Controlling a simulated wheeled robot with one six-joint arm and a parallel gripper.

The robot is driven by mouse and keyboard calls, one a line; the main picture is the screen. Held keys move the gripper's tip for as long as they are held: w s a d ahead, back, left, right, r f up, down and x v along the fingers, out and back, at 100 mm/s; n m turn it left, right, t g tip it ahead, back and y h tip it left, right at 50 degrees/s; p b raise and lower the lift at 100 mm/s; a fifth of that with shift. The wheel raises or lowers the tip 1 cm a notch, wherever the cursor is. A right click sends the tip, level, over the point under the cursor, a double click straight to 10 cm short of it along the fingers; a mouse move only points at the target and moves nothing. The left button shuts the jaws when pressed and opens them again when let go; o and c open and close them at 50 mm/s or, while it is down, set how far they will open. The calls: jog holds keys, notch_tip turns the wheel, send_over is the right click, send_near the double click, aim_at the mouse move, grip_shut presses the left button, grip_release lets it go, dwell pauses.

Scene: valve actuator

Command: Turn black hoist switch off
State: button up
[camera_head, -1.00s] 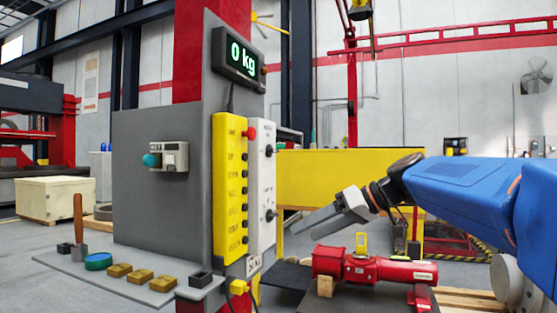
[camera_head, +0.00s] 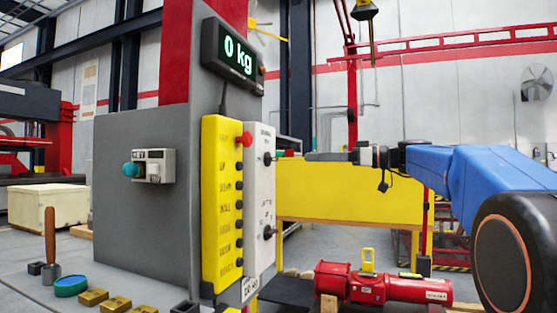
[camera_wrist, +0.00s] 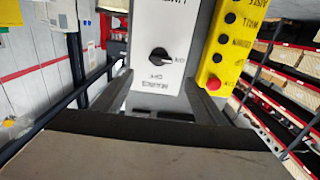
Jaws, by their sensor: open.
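The white switch panel (camera_head: 259,195) on the side of the grey post carries two black rotary knobs. In the wrist view, one black knob (camera_wrist: 159,54) shows on the white panel, just beyond and between the spread fingers of my gripper (camera_wrist: 158,82). The gripper is open and empty.
The yellow button box (camera_head: 222,200) with its red button (camera_head: 244,140) adjoins the panel. A display (camera_head: 233,57) reading 0 kg is above. A red actuator (camera_head: 370,285) lies below my arm. A yellow barrier (camera_head: 340,215) stands behind.

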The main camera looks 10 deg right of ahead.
aim_at(271, 159)
jog(key=x, duration=1.3)
jog(key=c, duration=1.1)
